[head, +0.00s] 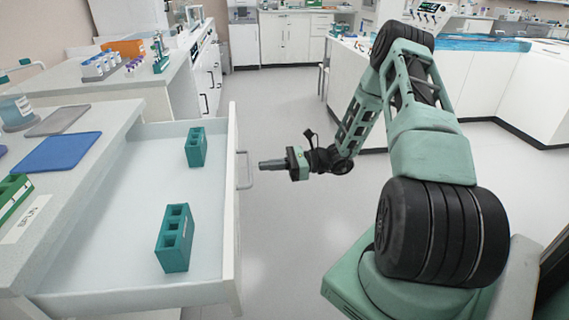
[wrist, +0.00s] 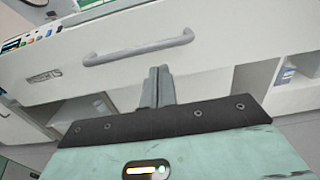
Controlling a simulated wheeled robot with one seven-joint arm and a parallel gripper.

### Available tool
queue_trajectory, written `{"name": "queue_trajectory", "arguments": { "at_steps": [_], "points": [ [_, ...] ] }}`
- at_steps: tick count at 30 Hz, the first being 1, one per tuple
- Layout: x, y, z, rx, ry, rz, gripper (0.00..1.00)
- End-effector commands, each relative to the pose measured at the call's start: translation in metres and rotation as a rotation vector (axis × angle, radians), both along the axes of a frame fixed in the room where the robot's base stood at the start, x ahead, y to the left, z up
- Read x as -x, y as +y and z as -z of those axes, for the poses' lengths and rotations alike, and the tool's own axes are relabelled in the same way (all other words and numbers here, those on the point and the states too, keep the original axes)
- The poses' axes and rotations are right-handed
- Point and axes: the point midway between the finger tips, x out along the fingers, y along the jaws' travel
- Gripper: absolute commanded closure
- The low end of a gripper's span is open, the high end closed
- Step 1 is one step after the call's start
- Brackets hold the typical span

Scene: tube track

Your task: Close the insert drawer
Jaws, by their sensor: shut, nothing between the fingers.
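The drawer (head: 130,235) is pulled out from the bench at the left of the head view. Two teal tube inserts, a nearer one (head: 174,238) and a farther one (head: 196,147), stand inside it. The drawer's white front has a grey bar handle (head: 246,170), which also shows in the wrist view (wrist: 138,50). My gripper (head: 262,165) is shut and empty, just outside the drawer front and pointing at it near the handle. In the wrist view my gripper (wrist: 158,72) sits just below the handle. Whether the fingertips touch the front cannot be told.
The bench top (head: 85,165) beside the drawer carries a blue mat (head: 57,152), a grey mat (head: 58,120) and a green rack (head: 12,197). Another bench with tube racks (head: 100,65) stands behind. The floor (head: 285,235) right of the drawer front is clear.

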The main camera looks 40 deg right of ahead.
Motion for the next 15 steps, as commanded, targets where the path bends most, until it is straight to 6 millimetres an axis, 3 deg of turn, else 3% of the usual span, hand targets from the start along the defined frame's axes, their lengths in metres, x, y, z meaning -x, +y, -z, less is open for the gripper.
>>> {"name": "queue_trajectory", "arguments": {
  "at_steps": [6, 15],
  "points": [
    [-0.022, 0.032, -0.001, 0.0, 0.0, -0.004, 1.0],
    [-0.034, 0.047, 0.0, 0.001, 0.0, 0.0, 1.0]
  ]
}}
